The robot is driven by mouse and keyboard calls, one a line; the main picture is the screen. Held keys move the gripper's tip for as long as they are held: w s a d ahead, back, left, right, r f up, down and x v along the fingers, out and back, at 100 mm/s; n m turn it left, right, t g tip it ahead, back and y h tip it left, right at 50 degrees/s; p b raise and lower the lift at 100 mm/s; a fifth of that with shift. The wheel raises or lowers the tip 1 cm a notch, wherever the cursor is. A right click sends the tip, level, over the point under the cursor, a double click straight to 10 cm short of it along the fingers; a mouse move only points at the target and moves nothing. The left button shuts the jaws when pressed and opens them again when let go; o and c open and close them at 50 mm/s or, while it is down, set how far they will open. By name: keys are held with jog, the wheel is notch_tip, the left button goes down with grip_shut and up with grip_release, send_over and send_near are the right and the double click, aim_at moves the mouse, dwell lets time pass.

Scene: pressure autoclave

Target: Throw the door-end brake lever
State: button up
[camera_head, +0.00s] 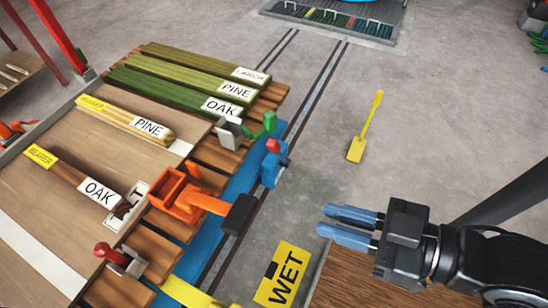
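Several levers stand along the blue rail beside the plank cart. An orange lever with a black grip (238,214) sticks out to the right from an orange box-like bracket (178,192). A blue lever with a red tip (271,163) stands on the rail above it in the picture. A green handle (264,125) is farther up by a pale block. I cannot tell from this view which is the door-end brake lever. My gripper (326,220) is at the right, its two blue fingers apart with nothing between them. It points left and is clear of all levers.
A red-knobbed lever (110,253) stands at the lower left. Labelled timber (190,78) lies on the cart. A yellow WET sign (282,276) lies near the rail, left of a brown wooden surface (350,285). A yellow paddle (364,130) rests on open grey floor.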

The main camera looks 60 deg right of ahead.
jog(key=shift+m+t, duration=0.3)
jog(key=shift+t, duration=0.1)
jog(key=f+b, duration=1)
jog(key=f, duration=0.1)
jog(key=w+f+b, duration=0.1)
jog(key=f+b, duration=0.5)
jog(key=shift+a+f, duration=0.1)
jog(key=shift+a, duration=0.05)
grip_shut()
jog(key=w+f+m+t+h+b, duration=0.1)
jog(key=w+f+m+t+b, duration=0.25)
jog(key=f+b, duration=0.55)
jog(key=w+d+f+m+g+h, duration=0.2)
jog(key=w+m+g+h, duration=0.4)
jog(key=m, duration=0.4)
jog(key=w+d+f+m+g+h, duration=0.2)
jog(key=w+m+g+h, duration=0.4)
jog(key=m, duration=0.5)
jog(key=w+d+f+m+g+h+b, duration=0.1)
jog(key=w+d+m+g+h, duration=0.3)
jog(key=m+h, duration=0.6)
jog(key=shift+w+d+f+m+g, duration=0.2)
jog(key=shift+w+f+m+g, duration=0.25)
jog(key=shift+w+g, duration=0.85)
jog(key=shift+s+g, duration=0.25)
jog(key=shift+s, duration=0.05)
